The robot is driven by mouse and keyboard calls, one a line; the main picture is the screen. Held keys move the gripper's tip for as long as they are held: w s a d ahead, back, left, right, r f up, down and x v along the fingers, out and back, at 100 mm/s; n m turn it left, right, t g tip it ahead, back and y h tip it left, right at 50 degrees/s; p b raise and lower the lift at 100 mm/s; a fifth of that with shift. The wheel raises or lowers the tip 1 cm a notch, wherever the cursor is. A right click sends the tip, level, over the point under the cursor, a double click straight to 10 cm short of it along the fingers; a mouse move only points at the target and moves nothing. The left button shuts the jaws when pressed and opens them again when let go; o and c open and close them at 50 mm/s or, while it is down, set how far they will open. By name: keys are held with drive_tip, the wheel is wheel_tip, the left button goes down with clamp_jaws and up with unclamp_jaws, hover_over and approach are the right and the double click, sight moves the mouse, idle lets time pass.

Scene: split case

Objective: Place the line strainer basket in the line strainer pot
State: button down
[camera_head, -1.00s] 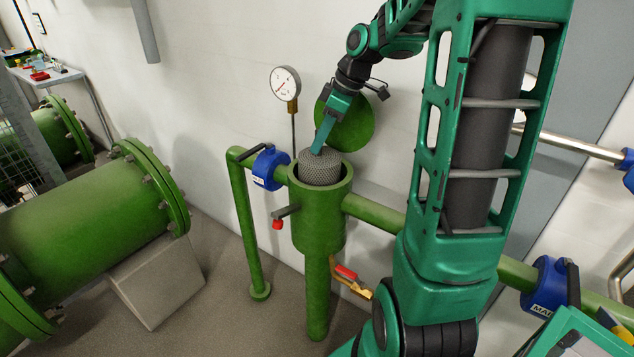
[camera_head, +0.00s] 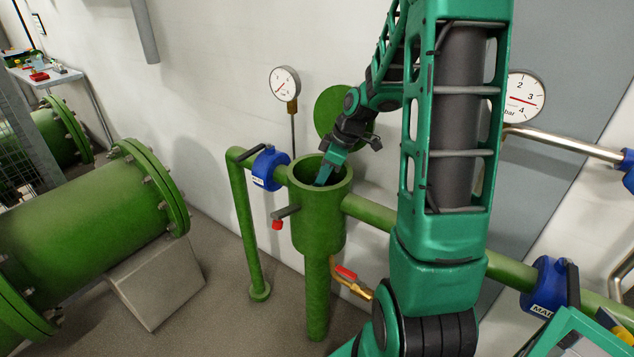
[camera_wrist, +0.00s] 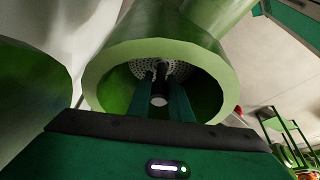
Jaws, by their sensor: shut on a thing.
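The line strainer pot (camera_head: 319,222) is a green upright cylinder with an open top, joined to green pipes. My gripper (camera_head: 322,180) reaches down into its mouth from above. In the wrist view the pot's rim (camera_wrist: 103,67) surrounds my two fingers. The strainer basket (camera_wrist: 181,72), a grey perforated part, sits inside the pot beyond my fingertips. My gripper (camera_wrist: 160,98) is shut on the basket's handle, mostly hidden between the fingers. In the head view the basket is hidden inside the pot. I cannot tell whether it rests on the pot's bottom.
A round green lid (camera_head: 331,108) stands open behind the pot. A pressure gauge (camera_head: 285,84) rises at its back left. A large flanged green pipe (camera_head: 90,235) lies at left.

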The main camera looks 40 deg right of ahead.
drive_tip(key=c, duration=1.6)
unclamp_jaws()
drive_tip(key=shift+f, duration=0.1)
drive_tip(key=v, duration=1.1)
drive_tip(key=s+a+m+g+h, duration=0.1)
drive_tip(key=s+a+m, duration=0.1)
drive_tip(key=s+m, duration=0.3)
drive_tip(key=s+a+m+g+h, duration=0.1)
drive_tip(key=s+m, duration=0.4)
drive_tip(key=s, duration=0.7)
drive_tip(key=s+a+f+m+g, duration=0.1)
drive_tip(key=s+a+m, duration=0.1)
drive_tip(key=s+m, duration=0.3)
drive_tip(key=shift+s+a+h, duration=0.15)
drive_tip(key=shift+s+h, duration=0.05)
drive_tip(key=shift+s, duration=0.75)
drive_tip(key=shift+s+a+h, duration=0.15)
drive_tip(key=shift+s+h, duration=0.05)
drive_tip(key=shift+s, duration=0.7)
